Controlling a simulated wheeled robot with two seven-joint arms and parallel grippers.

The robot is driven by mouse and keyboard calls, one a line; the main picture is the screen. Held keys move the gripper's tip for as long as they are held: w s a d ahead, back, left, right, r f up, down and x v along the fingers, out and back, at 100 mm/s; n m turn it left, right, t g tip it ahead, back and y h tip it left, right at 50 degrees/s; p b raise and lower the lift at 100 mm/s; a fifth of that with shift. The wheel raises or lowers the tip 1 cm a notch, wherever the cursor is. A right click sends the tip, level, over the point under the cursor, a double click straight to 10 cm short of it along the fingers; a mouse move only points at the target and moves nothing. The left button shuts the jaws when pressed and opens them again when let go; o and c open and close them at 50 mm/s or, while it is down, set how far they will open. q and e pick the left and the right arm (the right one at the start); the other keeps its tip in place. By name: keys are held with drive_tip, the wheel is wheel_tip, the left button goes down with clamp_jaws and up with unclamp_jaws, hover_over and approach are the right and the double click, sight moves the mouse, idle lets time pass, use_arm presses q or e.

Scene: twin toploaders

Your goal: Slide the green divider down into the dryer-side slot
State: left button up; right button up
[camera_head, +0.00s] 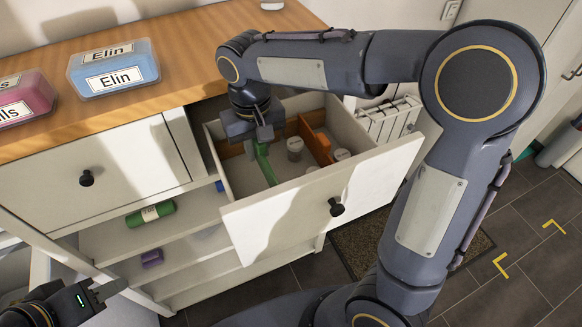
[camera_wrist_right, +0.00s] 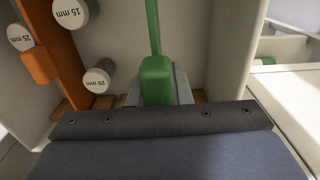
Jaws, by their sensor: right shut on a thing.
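The green divider (camera_head: 264,163) is inside the open white drawer (camera_head: 290,222), toward its left part, running from the back toward the front. My right gripper (camera_head: 262,136) is above the drawer's back part, shut on the divider's thicker end. In the right wrist view the divider (camera_wrist_right: 156,78) stands between the fingertips, its thin part stretching away over the pale drawer floor. Its lower edge and the slot are hidden, so I cannot tell whether it sits in a slot. My left gripper (camera_head: 98,295) is low at the left, away from the drawer; its finger gap is unclear.
An orange-brown partition (camera_head: 316,142) and several white labelled cylinders (camera_wrist_right: 97,80) occupy the drawer's right part. A blue-filled box (camera_head: 113,68) and a pink-filled box (camera_head: 22,97) stand on the wooden top. A green roll (camera_head: 150,214) and a purple item (camera_head: 152,258) lie on shelves below.

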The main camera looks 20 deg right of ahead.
hover_over(281, 175)
idle(1.0)
drive_tip(key=shift+f, duration=0.15)
idle(0.8)
drive_tip(key=shift+f+b, duration=2.4)
drive_tip(key=shift+f, duration=0.9)
drive_tip(key=o, duration=0.9)
drive_tip(key=shift+r, duration=0.15)
wheel_tip(281, 175, up, 8)
drive_tip(key=shift+f, duration=0.2)
